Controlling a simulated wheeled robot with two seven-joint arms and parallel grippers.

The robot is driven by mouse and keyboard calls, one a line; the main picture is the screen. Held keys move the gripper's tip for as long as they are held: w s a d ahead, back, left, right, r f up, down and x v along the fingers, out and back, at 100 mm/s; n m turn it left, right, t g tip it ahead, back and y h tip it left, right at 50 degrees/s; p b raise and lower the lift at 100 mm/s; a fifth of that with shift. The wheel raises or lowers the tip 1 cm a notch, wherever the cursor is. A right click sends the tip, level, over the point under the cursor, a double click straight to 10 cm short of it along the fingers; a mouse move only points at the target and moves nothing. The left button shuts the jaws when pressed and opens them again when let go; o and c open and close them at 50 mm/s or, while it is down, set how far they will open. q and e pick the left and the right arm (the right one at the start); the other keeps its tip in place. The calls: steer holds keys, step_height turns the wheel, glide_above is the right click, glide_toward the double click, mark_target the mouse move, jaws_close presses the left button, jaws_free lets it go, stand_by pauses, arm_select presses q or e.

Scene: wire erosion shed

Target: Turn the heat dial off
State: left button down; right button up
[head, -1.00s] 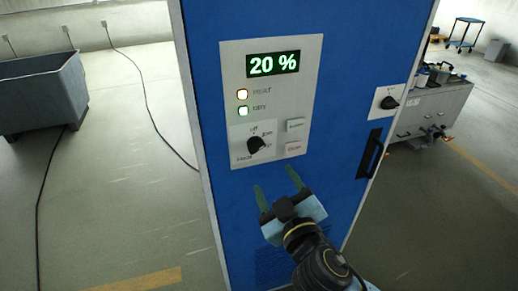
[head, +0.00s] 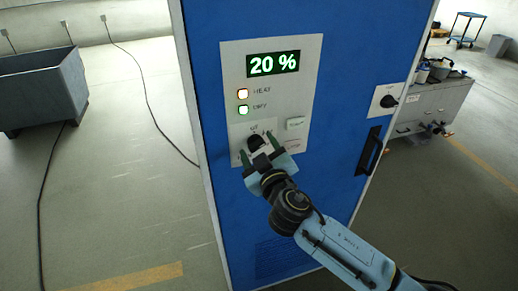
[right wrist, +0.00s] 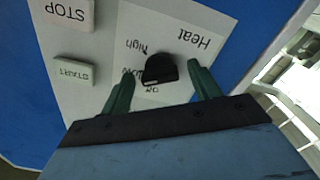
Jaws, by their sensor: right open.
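The heat dial (head: 255,142) is a black knob on the grey control panel of a blue cabinet. In the right wrist view the dial (right wrist: 160,69) appears upside down, with the labels "Heat", "high", "low" and "off" around it. I cannot tell its exact setting. My right gripper (head: 257,146) is open, its two green fingers on either side of the dial; it also shows in the wrist view (right wrist: 161,75). A gap shows between the knob and each finger, so it is not clamped. My left gripper is out of view.
The display (head: 273,63) reads 20 %. The START button (right wrist: 74,71) and STOP button (right wrist: 69,10) sit beside the dial. A black door handle (head: 369,151) and another knob (head: 389,101) are to the right.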

steer(key=c, duration=1)
steer(key=shift+n, duration=0.4)
steer(key=n+p, duration=0.1)
steer(key=n, duration=0.4)
steer(key=shift+n+p, duration=0.3)
steer(key=shift+n, duration=0.1)
steer(key=n+p, duration=0.1)
steer(key=n, duration=0.4)
steer(key=shift+n, duration=0.3)
steer(key=o, duration=1)
